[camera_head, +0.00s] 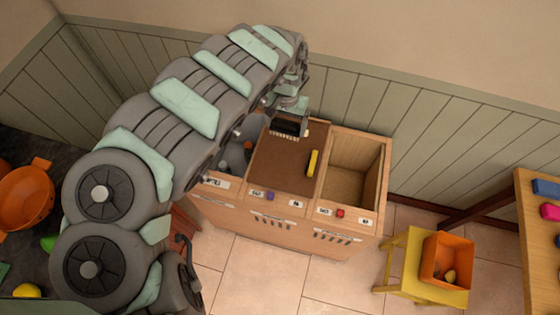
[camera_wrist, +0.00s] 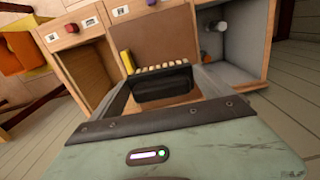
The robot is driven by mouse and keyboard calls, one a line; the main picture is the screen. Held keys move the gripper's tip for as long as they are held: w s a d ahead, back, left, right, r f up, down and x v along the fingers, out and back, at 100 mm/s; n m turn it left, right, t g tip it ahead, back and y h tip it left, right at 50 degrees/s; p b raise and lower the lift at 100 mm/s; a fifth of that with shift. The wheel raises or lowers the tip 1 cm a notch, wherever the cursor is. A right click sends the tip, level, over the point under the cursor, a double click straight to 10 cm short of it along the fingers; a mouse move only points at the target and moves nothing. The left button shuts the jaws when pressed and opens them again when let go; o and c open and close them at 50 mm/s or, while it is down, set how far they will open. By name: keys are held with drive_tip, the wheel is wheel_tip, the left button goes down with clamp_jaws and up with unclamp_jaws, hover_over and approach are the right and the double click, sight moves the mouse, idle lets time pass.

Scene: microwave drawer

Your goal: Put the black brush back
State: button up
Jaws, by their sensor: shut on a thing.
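The black brush (camera_head: 289,127) is in my gripper (camera_head: 291,112), above the back of the unit's brown middle section (camera_head: 285,165) in the head view. In the wrist view the brush (camera_wrist: 163,86) sits between the two fingers of my gripper (camera_wrist: 165,92), with its pale bristles along the far edge. The gripper is shut on it. From these views I cannot tell whether the brush touches the surface under it. A yellow object (camera_head: 313,163) lies at the right side of the brown section; it also shows in the wrist view (camera_wrist: 128,62).
The wooden unit's right compartment (camera_head: 352,170) looks empty. The left compartment holds grey items (camera_head: 236,155), partly hidden by my arm. A yellow stool (camera_head: 405,265) with an orange box (camera_head: 446,258) stands to the right. A wooden table (camera_head: 540,240) is at the right edge.

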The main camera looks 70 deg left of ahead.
drive_tip(key=shift+s+a+f+b, duration=0.25)
drive_tip(key=shift+s+f, duration=0.1)
drive_tip(key=shift+s, duration=0.15)
drive_tip(key=shift+s+a+f+b, duration=0.1)
drive_tip(key=shift+s+a+f, duration=0.2)
drive_tip(key=shift+s, duration=0.2)
wheel_tip(320, 180, down, 15)
drive_tip(key=b, duration=0.4)
drive_tip(key=shift+d, duration=0.15)
drive_tip(key=shift+f+b, duration=0.35)
drive_tip(key=shift+f, duration=0.2)
drive_tip(key=shift+f+b, duration=0.35)
drive_tip(key=shift+f, duration=1.2)
drive_tip(key=shift+f, duration=0.15)
drive_tip(key=o, duration=1.2)
